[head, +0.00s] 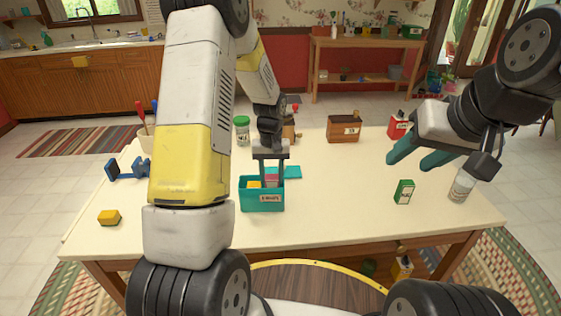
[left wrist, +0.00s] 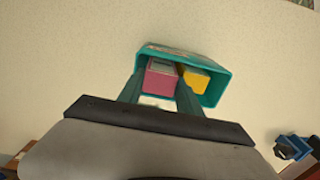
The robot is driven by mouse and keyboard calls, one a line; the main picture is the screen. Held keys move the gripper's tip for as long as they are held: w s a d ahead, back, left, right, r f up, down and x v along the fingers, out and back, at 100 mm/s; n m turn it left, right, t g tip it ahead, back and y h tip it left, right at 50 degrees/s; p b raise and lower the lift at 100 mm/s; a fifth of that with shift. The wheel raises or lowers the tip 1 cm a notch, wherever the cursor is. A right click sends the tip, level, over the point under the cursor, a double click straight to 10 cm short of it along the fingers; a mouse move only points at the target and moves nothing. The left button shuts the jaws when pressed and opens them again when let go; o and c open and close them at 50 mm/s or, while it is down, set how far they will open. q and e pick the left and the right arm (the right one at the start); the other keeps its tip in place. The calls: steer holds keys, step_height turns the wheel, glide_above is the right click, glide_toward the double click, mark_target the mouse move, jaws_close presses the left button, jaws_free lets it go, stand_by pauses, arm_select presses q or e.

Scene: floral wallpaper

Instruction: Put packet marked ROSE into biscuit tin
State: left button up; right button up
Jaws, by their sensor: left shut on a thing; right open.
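The teal biscuit tin (head: 262,201) stands open on the table, with a label on its front that I cannot read. My left gripper (head: 271,178) points down into it and is shut on a pink packet (left wrist: 159,83). The packet is within the tin's walls; I cannot tell whether it touches the bottom, and no ROSE marking is legible. A yellow packet (left wrist: 195,78) lies in the tin beside it. The tin's rim also shows in the left wrist view (left wrist: 215,92). My right gripper (head: 408,164) is open and empty above the table's right side.
A teal lid-like piece (head: 291,172) lies behind the tin. A green packet (head: 404,192) and a clear jar (head: 461,186) stand at right. A yellow block (head: 108,217) and a blue object (head: 126,170) are at left. A brown box (head: 343,129) stands at the back.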

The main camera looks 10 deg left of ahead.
arm_select(q)
steer(key=shift+f, duration=1.4)
steer(key=o, duration=0.9)
steer(key=shift+c, duration=0.2)
steer(key=c, duration=0.4)
steer(key=shift+r, duration=0.1)
steer(key=shift+r, duration=4.45)
